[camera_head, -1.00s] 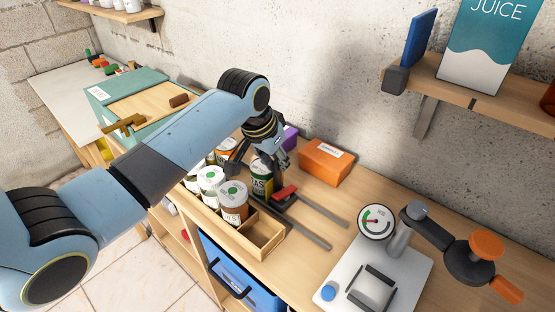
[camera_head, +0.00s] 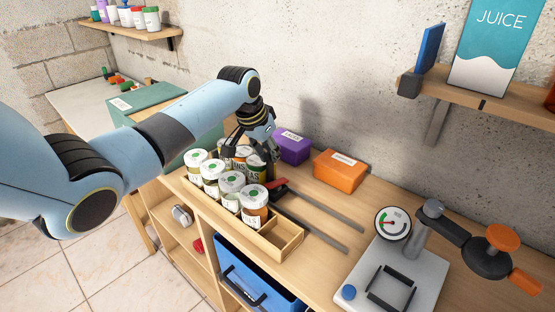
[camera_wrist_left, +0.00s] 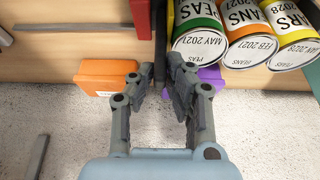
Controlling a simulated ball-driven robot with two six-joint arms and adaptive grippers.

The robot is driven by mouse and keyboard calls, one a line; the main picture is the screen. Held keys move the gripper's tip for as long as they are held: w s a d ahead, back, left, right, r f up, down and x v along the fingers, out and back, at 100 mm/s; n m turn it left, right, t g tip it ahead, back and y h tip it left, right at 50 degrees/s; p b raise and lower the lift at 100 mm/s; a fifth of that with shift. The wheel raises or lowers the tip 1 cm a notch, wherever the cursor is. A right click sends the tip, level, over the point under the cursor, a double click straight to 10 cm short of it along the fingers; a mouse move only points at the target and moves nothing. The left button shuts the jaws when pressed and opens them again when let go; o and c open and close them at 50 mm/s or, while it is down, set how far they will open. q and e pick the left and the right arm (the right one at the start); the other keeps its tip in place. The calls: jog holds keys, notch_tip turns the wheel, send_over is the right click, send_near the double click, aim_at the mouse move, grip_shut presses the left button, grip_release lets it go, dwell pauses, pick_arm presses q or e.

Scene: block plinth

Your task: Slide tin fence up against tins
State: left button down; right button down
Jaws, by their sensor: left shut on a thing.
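The tin fence, a dark bar with a red part (camera_head: 279,188), lies across two dark rails on the bench. The wrist view shows its red part (camera_wrist_left: 140,18) and dark bar (camera_wrist_left: 160,45). My left gripper (camera_head: 272,166) is shut on the fence, its fingers (camera_wrist_left: 170,72) at the dark bar. Several labelled tins stand upright left of it, including one with a white lid (camera_head: 232,180). In the wrist view a green-banded tin (camera_wrist_left: 199,28) is right beside the bar; I cannot tell whether they touch. My right gripper is not in view.
A wooden divided tray (camera_head: 290,240) is in front of the fence. An orange box (camera_head: 340,171) and a purple box (camera_head: 292,147) stand behind. A scale with a dial (camera_head: 393,224) is at the right. Rails (camera_head: 322,208) run clear to the right.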

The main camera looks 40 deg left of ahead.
pick_arm(q)
jog(key=shift+a, duration=0.15)
jog(key=c, duration=1.5)
grip_release()
jog(key=shift+o, duration=0.8)
jog(key=shift+s+r, duration=0.1)
jog(key=shift+r, duration=0.2)
jog(key=v, duration=1.1)
jog(key=shift+s+r, duration=0.15)
jog(key=shift+s, duration=0.05)
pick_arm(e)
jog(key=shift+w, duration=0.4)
